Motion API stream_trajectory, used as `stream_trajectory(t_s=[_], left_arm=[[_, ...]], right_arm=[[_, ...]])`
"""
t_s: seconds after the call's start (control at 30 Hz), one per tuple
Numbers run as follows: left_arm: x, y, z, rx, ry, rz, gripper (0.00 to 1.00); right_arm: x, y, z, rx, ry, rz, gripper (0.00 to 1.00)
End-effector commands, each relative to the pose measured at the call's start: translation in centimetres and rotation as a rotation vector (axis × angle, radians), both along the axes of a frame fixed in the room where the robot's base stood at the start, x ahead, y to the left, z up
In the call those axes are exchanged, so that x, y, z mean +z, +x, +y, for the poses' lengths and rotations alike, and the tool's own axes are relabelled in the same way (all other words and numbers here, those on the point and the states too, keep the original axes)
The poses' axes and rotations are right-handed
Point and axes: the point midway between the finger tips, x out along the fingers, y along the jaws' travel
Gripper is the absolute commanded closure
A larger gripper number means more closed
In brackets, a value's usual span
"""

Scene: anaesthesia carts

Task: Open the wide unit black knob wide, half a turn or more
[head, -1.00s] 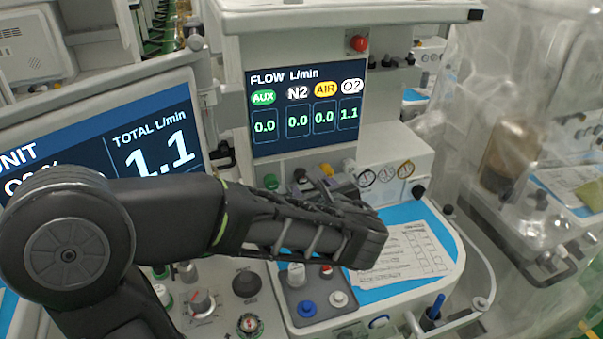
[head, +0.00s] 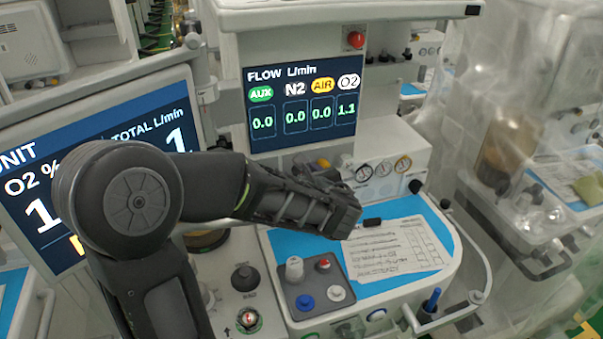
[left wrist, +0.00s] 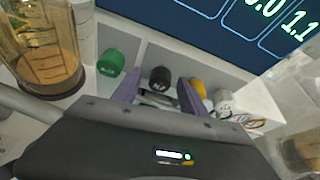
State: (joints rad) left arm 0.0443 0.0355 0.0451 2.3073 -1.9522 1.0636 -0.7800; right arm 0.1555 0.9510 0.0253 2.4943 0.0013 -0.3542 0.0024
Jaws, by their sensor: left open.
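The black flow knob (left wrist: 160,78) sits in a row below the flow screen (head: 305,103). In the left wrist view it stands between a green knob (left wrist: 111,63) and a yellow knob (left wrist: 198,88), with a white knob (left wrist: 223,99) further right. My left gripper (left wrist: 158,88) is open, with one purple finger on each side of the black knob. I cannot tell whether the fingers touch it. In the head view my left gripper (head: 318,172) and forearm hide most of the knob row. The N2 reading is 0.0 and the O2 reading 1.1. My right gripper is not in view.
Gauges (head: 383,169) stand right of my gripper. Below lie a blue work surface with a paper sheet (head: 395,250) and a grey block of small knobs (head: 313,287). Another black knob (head: 244,278) is on the lower panel. A tilted monitor (head: 90,170) stands at left.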

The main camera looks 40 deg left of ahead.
Motion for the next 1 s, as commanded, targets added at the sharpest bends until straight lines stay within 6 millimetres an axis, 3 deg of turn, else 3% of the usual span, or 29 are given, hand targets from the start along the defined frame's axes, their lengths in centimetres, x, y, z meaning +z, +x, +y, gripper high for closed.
stream_trajectory(t_s=[0.17, 0.77, 1.0], left_arm=[[0.01, -0.02, -0.02, 0.000, 0.000, 0.000, 0.51], [0.02, -0.03, -0.05, 0.000, 0.000, 0.000, 1.00], [0.00, -0.03, -0.04, 0.000, -0.001, -0.001, 1.00]], right_arm=[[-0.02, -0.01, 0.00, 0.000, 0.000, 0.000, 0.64], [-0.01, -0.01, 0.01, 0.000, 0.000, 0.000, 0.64], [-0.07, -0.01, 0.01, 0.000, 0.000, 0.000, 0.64]])
